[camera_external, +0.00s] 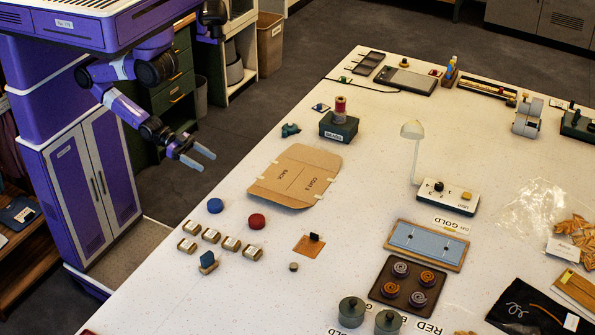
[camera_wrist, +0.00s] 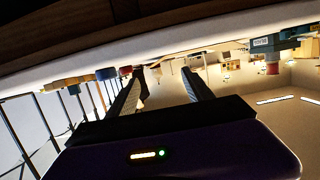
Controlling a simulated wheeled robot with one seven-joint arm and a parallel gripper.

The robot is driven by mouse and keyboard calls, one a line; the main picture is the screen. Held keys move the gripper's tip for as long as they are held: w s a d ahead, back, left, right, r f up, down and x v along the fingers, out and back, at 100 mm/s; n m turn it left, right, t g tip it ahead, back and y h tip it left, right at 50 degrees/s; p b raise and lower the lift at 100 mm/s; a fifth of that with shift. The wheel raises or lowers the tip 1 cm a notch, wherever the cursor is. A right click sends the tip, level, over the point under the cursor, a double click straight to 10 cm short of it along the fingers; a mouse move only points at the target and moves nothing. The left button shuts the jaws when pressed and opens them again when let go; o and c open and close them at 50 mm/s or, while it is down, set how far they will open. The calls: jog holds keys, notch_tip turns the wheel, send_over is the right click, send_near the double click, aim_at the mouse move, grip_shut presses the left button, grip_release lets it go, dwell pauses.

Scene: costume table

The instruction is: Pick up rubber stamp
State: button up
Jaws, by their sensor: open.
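My gripper (camera_external: 206,161) is open and empty, in the air to the left of the white table. In the wrist view its two fingers (camera_wrist: 163,80) are spread with nothing held between them. No object is plainly marked as the rubber stamp. A small black upright piece (camera_external: 314,238) on a brown square pad (camera_external: 307,246) could be it. A blue-topped piece (camera_external: 208,260) near the front left edge is another candidate. Both stand on the table, well below and in front of my gripper in the external view, apart from it.
The white table (camera_external: 250,295) has small wooden blocks (camera_external: 211,236), a blue disc (camera_external: 215,206) and a red disc (camera_external: 257,221) near its left edge. A cardboard sheet (camera_external: 296,177), a spool on a green box (camera_external: 338,127) and a lamp (camera_external: 412,130) stand beyond.

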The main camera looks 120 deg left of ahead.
jog(key=c, duration=0.3)
jog(key=shift+c, duration=0.2)
